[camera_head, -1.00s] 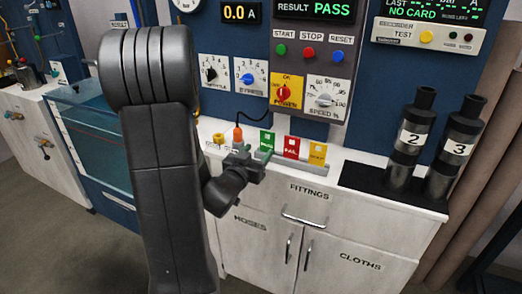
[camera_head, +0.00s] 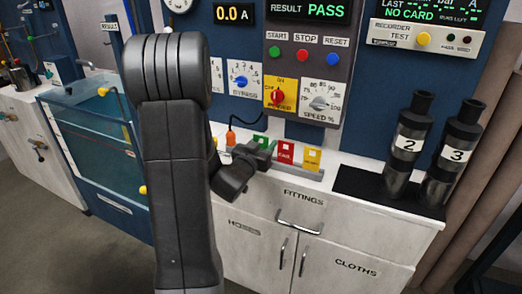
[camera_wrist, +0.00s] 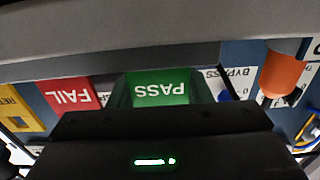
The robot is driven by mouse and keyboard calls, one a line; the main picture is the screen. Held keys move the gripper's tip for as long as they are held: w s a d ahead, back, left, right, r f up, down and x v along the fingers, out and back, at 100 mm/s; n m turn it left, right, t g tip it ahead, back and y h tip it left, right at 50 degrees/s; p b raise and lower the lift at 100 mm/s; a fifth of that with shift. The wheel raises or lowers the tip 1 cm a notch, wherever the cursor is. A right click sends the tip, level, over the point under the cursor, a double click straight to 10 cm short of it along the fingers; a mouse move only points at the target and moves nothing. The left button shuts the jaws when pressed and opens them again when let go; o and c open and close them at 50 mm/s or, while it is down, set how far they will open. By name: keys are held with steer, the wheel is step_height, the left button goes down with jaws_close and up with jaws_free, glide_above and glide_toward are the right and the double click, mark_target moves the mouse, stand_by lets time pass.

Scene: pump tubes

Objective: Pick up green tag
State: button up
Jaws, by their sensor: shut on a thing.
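The green tag (camera_wrist: 160,88), lettered PASS, shows upside down in the middle of the wrist view, just beyond my gripper's dark body. In the head view only a part of the green tag (camera_head: 261,139) shows behind my gripper (camera_head: 264,150). My gripper is at the tag rack and is shut on the green tag. The fingertips are mostly hidden in both views.
A red FAIL tag (camera_head: 286,152) and a yellow tag (camera_head: 312,159) stand to the right in the rack. An orange plug (camera_head: 231,138) is to the left. Black cylinders 2 (camera_head: 407,145) and 3 (camera_head: 455,150) stand on a dark mat at the right.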

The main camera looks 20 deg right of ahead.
step_height(320, 180, up, 18)
steer(key=p, duration=0.4)
steer(key=shift+p, duration=0.3)
stand_by(0.4)
